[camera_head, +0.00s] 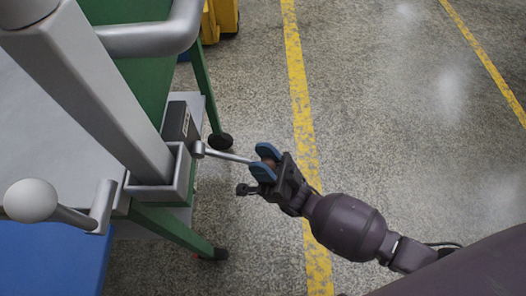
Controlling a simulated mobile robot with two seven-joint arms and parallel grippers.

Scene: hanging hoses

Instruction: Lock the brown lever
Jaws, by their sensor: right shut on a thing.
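The lever (228,156) is a thin metal rod on a pivot at the side of a grey bracket. It points out to the right over the floor. Its brown end (269,162) shows only partly between blue finger pads. My right gripper (265,161) is shut on that end, its arm reaching in from the lower right. My left gripper is not in this view.
A grey post (95,90) stands in a bracket on a green-framed table (150,85). A lever with a white ball knob (30,200) is at the lower left. A thick grey handle (150,40) is above. The floor on the right is clear.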

